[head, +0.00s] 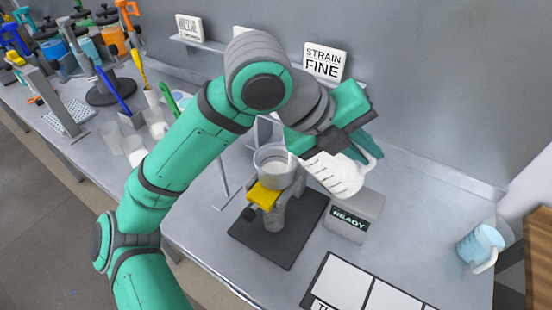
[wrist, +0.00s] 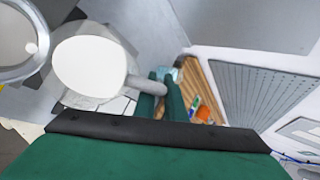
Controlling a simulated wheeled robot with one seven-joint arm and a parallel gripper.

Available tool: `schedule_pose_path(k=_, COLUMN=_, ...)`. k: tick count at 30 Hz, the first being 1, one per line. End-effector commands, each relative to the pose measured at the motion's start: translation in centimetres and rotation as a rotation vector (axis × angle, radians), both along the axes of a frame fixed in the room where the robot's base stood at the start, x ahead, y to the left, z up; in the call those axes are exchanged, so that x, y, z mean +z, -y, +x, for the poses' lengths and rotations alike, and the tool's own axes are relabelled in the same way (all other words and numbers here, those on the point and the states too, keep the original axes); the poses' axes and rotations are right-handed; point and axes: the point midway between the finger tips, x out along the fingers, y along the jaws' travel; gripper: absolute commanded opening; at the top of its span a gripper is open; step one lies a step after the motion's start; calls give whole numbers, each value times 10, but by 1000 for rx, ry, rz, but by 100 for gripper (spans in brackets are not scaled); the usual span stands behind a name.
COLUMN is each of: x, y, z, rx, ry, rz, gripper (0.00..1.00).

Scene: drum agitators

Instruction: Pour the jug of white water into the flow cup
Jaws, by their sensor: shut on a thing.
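The jug of white water (head: 338,174) is a clear graduated jug with white liquid, held tilted with its mouth toward the flow cup. My gripper (head: 366,148) is shut on its handle; the wrist view shows the fingers (wrist: 162,95) around the handle and the jug's white surface (wrist: 92,66). The flow cup (head: 273,178) is a round clear-walled cup in a grey stand with a yellow part (head: 263,195) at the front. White shows inside it. The jug's lip is close to the cup's right rim. The cup also shows in the wrist view (wrist: 42,30). Whether liquid is streaming is unclear.
A grey box marked READY (head: 350,215) stands right of the stand's dark base (head: 258,238). A jug of blue liquid (head: 481,246) stands at the far right. White cards (head: 345,285) lie in front. A STRAIN FINE sign (head: 325,62) is behind. Several tools and containers crowd the left.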

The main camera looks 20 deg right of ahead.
Motion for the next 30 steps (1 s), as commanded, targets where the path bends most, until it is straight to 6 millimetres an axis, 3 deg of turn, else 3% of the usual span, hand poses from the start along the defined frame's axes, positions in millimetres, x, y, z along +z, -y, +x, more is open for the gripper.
schedule_pose_path(k=30, x=9, y=-3, z=2, rx=0, ry=-38, rz=-52, gripper=0)
